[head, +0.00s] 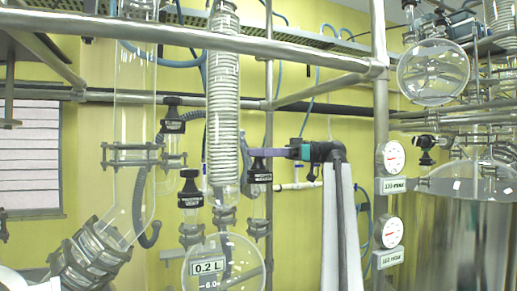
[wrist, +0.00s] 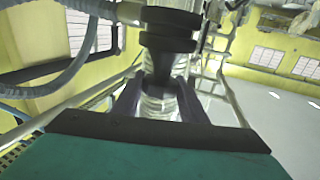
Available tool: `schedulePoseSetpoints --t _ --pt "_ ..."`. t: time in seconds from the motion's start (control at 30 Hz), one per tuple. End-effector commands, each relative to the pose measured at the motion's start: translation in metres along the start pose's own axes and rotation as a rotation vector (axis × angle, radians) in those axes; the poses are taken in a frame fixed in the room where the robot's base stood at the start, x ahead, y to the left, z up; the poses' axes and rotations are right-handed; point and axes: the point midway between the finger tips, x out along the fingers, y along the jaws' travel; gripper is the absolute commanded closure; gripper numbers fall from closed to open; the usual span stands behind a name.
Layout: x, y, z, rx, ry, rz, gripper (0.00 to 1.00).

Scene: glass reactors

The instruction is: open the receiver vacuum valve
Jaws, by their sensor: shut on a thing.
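A black valve (head: 259,166) with a small, unreadable label on its knob stands right of the coiled glass condenser (head: 223,110), above the round glass receiver (head: 235,262) marked 0.2 L. My gripper (head: 262,150), with purple fingers and a teal body, reaches in from the right at the top of this valve. In the wrist view my purple fingers (wrist: 160,98) lie on both sides of the black valve knob (wrist: 170,42) and are shut on it. The fingertips' contact is partly hidden. The valve's turned position cannot be told.
Similar black valves stand to the left, one higher (head: 173,116) and one lower (head: 190,190). Metal frame pipes (head: 180,35) cross above. Two dial gauges (head: 390,157) hang on a post at right. A large glass-topped vessel (head: 470,180) stands far right.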

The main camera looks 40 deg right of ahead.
Motion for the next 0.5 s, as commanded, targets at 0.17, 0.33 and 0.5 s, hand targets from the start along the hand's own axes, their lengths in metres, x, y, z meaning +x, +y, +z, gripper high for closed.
schedulePoseSetpoints --t 0.17,0.33,0.5 --pt "-0.0004 0.0012 -0.0043 0.002 0.002 -0.030 0.81" --pt "-0.0006 0.0012 -0.0022 0.000 0.004 -0.047 0.81" --pt "-0.0006 0.0010 -0.0013 0.000 0.004 -0.048 0.81"
